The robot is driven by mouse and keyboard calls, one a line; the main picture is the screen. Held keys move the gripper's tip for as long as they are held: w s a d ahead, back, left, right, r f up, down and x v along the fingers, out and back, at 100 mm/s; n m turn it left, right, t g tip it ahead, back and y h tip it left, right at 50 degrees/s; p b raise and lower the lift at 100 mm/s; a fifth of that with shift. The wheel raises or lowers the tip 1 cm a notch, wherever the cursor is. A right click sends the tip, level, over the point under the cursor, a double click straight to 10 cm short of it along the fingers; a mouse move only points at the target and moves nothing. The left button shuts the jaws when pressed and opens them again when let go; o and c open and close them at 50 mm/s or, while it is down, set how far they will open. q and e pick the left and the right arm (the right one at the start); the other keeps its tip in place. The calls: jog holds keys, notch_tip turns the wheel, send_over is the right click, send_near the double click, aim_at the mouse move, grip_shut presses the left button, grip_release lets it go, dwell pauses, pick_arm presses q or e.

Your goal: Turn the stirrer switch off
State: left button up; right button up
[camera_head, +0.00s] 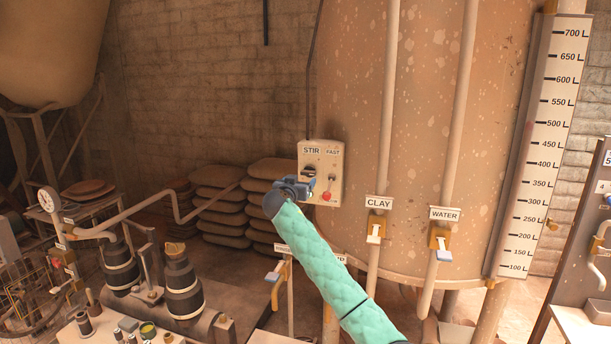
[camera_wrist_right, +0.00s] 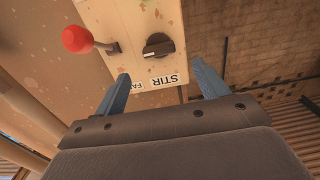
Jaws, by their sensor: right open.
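The stirrer control box (camera_head: 337,155), a pale panel labelled STIR and FAST, is mounted on the big speckled tank. Its dark rotary stirrer switch (camera_head: 310,171) sits below the STIR label and also shows in the right wrist view (camera_wrist_right: 158,46). A small lever with a red ball (camera_head: 327,197) is beside it, also in the right wrist view (camera_wrist_right: 77,38). My right gripper (camera_head: 304,184) is at the lower left of the box. In the right wrist view its two blue fingers (camera_wrist_right: 163,86) are spread and empty, with the switch beyond the tips, apart from them. My left gripper is not in view.
The tank (camera_head: 430,140) carries vertical pipes and CLAY (camera_head: 376,232) and WATER (camera_head: 439,242) valves right of my arm. A litre scale (camera_head: 545,150) stands further right. Stacked sacks (camera_head: 222,205) lie behind left; pumps and pipework are at lower left.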

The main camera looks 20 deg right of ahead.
aim_at(307, 173)
jog(key=p+x, duration=0.2)
jog(key=x, duration=0.1)
jog(key=p+x, duration=0.1)
jog(key=x, duration=0.2)
jog(key=shift+d+r+p, duration=0.1)
jog(key=shift+r+p, duration=0.15)
jog(key=shift+p, duration=0.15)
jog(key=shift+w+d+f+p, duration=0.2)
jog(key=shift+w+d+p, duration=0.2)
jog(key=shift+w, duration=0.2)
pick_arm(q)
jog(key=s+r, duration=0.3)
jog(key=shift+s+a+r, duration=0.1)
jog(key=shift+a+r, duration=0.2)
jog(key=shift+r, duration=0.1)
